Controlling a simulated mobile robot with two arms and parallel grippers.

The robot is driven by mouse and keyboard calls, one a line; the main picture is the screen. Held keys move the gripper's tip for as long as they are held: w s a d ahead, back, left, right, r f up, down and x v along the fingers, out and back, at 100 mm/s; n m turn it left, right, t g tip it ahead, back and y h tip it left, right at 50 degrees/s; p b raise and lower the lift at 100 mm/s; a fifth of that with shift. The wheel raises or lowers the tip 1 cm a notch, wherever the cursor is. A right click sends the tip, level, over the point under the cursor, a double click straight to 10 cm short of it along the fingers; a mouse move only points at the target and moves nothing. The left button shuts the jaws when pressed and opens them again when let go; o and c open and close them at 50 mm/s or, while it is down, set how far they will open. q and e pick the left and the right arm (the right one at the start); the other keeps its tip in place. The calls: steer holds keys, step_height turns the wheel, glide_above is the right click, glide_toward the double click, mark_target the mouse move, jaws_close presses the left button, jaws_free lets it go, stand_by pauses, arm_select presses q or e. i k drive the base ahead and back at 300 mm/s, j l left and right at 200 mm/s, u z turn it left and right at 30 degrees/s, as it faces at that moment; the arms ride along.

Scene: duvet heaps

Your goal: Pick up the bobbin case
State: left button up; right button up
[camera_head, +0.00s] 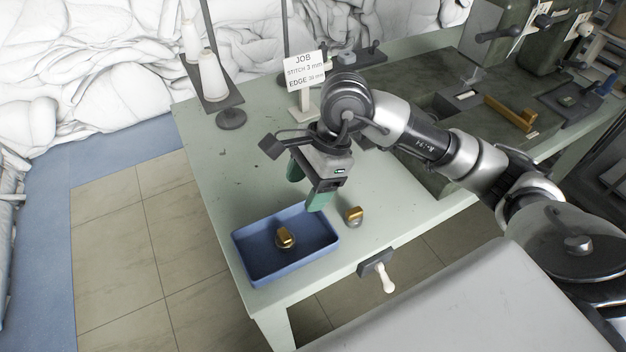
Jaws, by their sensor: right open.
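Two small brass-and-silver pieces are in view, and I cannot tell for sure which is the bobbin case. One brass piece (285,237) lies inside the blue tray (262,276). The other brass piece (354,215) sits on the pale green table just right of the tray. My right gripper (305,194) is open, with its green fingers pointing down over the back edge of the tray. It is above and behind the piece in the tray and left of the one on the table. Nothing shows between its fingers. My left gripper is not in view.
A stand with white thread cones (209,78) and a job card (304,70) stand behind my gripper. A white-handled lever (383,276) sticks out from the table's front edge. A sewing machine (520,40) is at the back right. The table's left side is clear.

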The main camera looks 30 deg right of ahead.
mark_target(353, 216)
steer(key=z, duration=1.15)
